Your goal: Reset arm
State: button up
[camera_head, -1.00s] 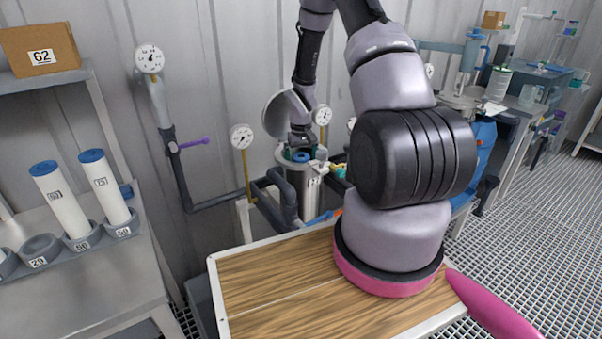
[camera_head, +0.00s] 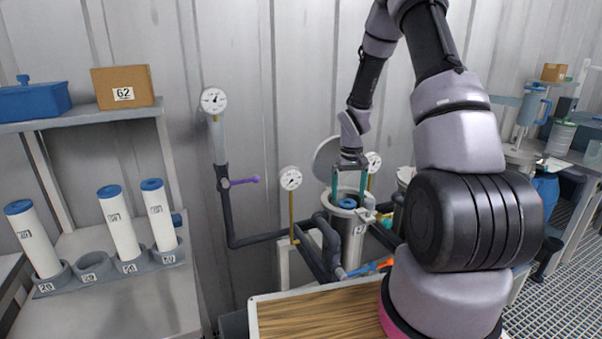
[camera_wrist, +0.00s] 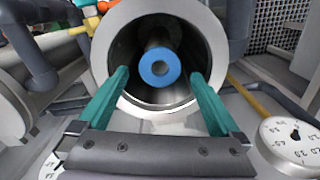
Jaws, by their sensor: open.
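My gripper (camera_head: 349,190) is open, its two teal fingers pointing down at the open metal vessel (camera_head: 353,238). In the wrist view my gripper (camera_wrist: 163,100) has a finger at each side of the vessel's mouth (camera_wrist: 213,45). A blue-capped membrane (camera_wrist: 159,67) stands inside the vessel, between the fingers in the picture and not touched by them. Its blue cap (camera_head: 347,204) also shows in the head view. The vessel's round lid (camera_head: 326,158) is swung open behind it.
Pressure gauges (camera_head: 214,101) and dark pipes stand around the vessel. At left, a rack (camera_head: 110,270) holds several white blue-capped membranes, with one empty holder (camera_head: 90,279). A box marked 62 (camera_head: 123,87) and a blue container (camera_head: 33,101) sit on the shelf above.

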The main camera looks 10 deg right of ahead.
jog(key=s+a+r+m+t, duration=0.15)
jog(key=s+r, duration=0.25)
jog(key=r, duration=0.8)
jog(key=s+a+r+t, duration=0.2)
jog(key=s+r, duration=0.2)
jog(key=r, duration=0.9)
jog(key=s+a+r+m+t+y, duration=0.1)
jog(key=s+a+r+t, duration=0.1)
jog(key=s+r, duration=0.4)
jog(key=s+a+r+m+t+y, duration=0.1)
jog(key=s+a+r, duration=0.2)
jog(key=s+r, duration=0.3)
jog(key=s, duration=0.5)
jog(key=shift+a+t, duration=0.15)
jog(key=shift+t, duration=0.2)
jog(key=shift+w, duration=0.1)
